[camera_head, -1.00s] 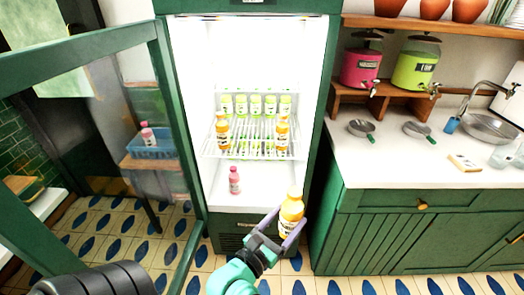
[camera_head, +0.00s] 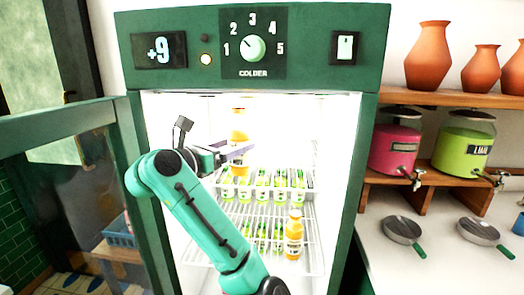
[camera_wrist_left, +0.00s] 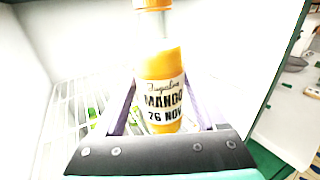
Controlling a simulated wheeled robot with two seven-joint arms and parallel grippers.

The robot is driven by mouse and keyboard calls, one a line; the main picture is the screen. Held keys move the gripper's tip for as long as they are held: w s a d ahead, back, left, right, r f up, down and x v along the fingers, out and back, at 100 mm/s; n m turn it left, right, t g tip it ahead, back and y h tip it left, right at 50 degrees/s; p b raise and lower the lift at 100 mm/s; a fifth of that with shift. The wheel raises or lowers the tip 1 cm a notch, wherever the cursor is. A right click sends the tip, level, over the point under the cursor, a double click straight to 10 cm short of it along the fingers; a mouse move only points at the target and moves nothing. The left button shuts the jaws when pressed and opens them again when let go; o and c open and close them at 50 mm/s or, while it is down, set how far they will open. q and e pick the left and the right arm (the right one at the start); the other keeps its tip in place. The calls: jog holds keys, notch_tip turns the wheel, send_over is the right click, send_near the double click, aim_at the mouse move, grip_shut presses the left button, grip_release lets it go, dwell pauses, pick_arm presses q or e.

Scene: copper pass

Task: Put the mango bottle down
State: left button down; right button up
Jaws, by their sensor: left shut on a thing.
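The mango bottle (camera_head: 239,128) is orange with an orange cap. It stands upright in my left gripper (camera_head: 236,153), at the front of the open fridge and above the wire shelf (camera_head: 305,262). In the left wrist view the bottle (camera_wrist_left: 160,65) sits between the two purple fingers, its label reading MANGO. The left gripper is shut on it. A similar orange bottle (camera_head: 294,236) stands on the wire shelf at the right front. My right gripper is not in view.
Several green bottles (camera_head: 262,186) stand in a row at the back of the fridge. The fridge door (camera_head: 70,124) is open at the left. A control panel (camera_head: 252,46) tops the fridge. A counter with pans (camera_head: 402,230) is at the right.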

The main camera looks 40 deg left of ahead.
pick_arm(q)
jog(key=w+p, duration=0.2)
jog(key=w, duration=0.3)
jog(key=w+f+p, duration=0.1)
jog(key=w+p, duration=0.1)
jog(key=w, duration=0.3)
jog(key=w+p, duration=0.2)
jog(key=w, duration=0.3)
jog(key=shift+w+d+f, duration=0.1)
jog(key=shift+d+f, duration=0.1)
jog(key=shift+f, duration=0.4)
jog(key=shift+a+f, duration=0.1)
jog(key=shift+f, duration=0.05)
grip_release()
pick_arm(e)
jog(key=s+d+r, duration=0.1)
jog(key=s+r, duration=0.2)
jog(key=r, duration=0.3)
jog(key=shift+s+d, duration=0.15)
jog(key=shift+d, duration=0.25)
